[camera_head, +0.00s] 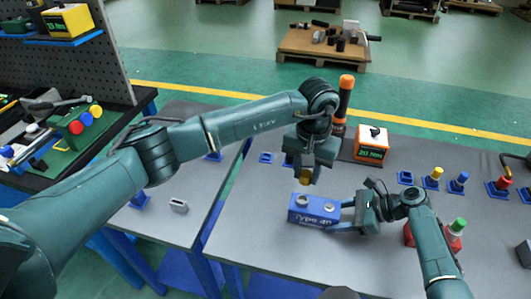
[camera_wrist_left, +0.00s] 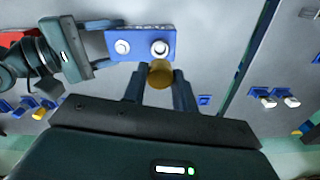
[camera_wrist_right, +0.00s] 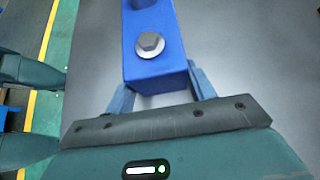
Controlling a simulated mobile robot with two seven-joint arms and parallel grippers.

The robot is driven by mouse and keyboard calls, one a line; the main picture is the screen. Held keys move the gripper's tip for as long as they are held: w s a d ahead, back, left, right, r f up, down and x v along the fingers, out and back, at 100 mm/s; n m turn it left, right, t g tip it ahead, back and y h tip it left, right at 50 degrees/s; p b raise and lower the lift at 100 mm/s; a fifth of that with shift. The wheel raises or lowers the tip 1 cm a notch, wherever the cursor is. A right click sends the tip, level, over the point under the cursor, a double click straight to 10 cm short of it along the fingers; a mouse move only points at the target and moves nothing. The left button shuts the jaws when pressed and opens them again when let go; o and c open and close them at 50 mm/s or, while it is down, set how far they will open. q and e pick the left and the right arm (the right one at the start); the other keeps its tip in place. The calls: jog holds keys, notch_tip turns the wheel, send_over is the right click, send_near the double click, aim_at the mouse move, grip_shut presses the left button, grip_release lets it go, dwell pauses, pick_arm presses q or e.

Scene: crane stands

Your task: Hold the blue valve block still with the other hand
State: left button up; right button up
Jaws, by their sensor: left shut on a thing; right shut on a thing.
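The blue valve block (camera_head: 318,216), lettered "Type 4…" on its front, rests on the grey table with two round fittings on top. My right gripper (camera_head: 342,214) is shut on its right end; the right wrist view also shows the block (camera_wrist_right: 157,71) between the fingers. My left gripper (camera_head: 304,170) is above the block, pointing down, shut on a small brass-coloured round part (camera_head: 305,180). In the left wrist view this part (camera_wrist_left: 160,75) lies beside one fitting of the block (camera_wrist_left: 140,42). I cannot tell whether it touches the block.
An orange box (camera_head: 371,144) and an orange-topped dark cylinder (camera_head: 343,98) stand behind the block. Blue holders with a yellow part (camera_head: 436,174), a blue part (camera_head: 460,180) and a red part (camera_head: 502,182) stand at right. A red-and-green item (camera_head: 455,232) is beside my right arm.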

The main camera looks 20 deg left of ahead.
dwell(0.4)
pick_arm(q)
jog(key=shift+f, duration=2.4)
jog(key=shift+f, duration=0.9)
jog(key=m, duration=0.5)
jog(key=o, duration=1.1)
jog(key=shift+c, duration=0.6)
